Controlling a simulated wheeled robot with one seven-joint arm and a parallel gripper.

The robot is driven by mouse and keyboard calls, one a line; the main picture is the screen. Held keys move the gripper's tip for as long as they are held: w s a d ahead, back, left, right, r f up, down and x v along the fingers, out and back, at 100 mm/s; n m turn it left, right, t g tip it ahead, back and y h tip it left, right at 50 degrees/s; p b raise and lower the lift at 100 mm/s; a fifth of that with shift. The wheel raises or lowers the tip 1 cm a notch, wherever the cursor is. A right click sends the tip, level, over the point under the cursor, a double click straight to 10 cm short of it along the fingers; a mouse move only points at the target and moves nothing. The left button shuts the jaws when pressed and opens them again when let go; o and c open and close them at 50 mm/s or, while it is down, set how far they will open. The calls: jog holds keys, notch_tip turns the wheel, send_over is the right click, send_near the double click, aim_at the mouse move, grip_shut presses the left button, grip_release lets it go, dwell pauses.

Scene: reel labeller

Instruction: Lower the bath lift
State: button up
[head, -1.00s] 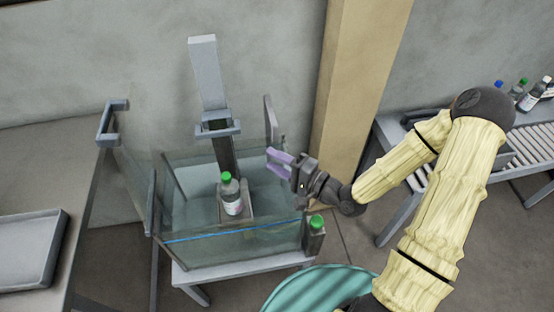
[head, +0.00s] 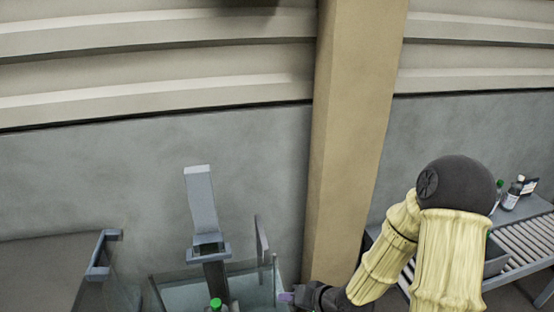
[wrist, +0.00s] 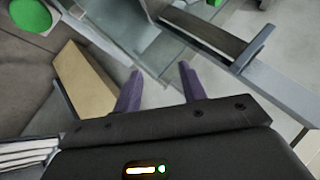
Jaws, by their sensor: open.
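The bath lift's grey column (head: 201,200) rises from the glass-walled bath (head: 260,290), with a bracket (head: 208,253) around it. A grey upright lever-like bar (head: 262,240) stands right of the column. My gripper (head: 285,297) is at the bath's right side, mostly cut off. In the wrist view its purple fingers (wrist: 161,88) are apart with nothing between them. A dark bar (wrist: 255,47) lies beyond them, upper right.
A tan pillar (head: 355,140) stands behind my arm. A roller conveyor (head: 520,245) with bottles is at the right. A grey table (head: 40,270) is at the left. A round green thing (wrist: 32,15) is at the wrist view's upper left.

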jog(key=s+d+r+g+h+p, duration=0.1)
jog(key=s+d+r+h+p, duration=0.1)
jog(key=r, duration=0.6)
jog(key=s+d+r+n+g+h+p, duration=0.1)
jog(key=s+d+r+g+h+p, duration=0.1)
jog(key=s+d+r+h, duration=0.3)
jog(key=s+d+r, duration=0.2)
jog(key=d+r, duration=0.1)
jog(key=shift+s+d, duration=0.15)
jog(key=shift+d, duration=0.25)
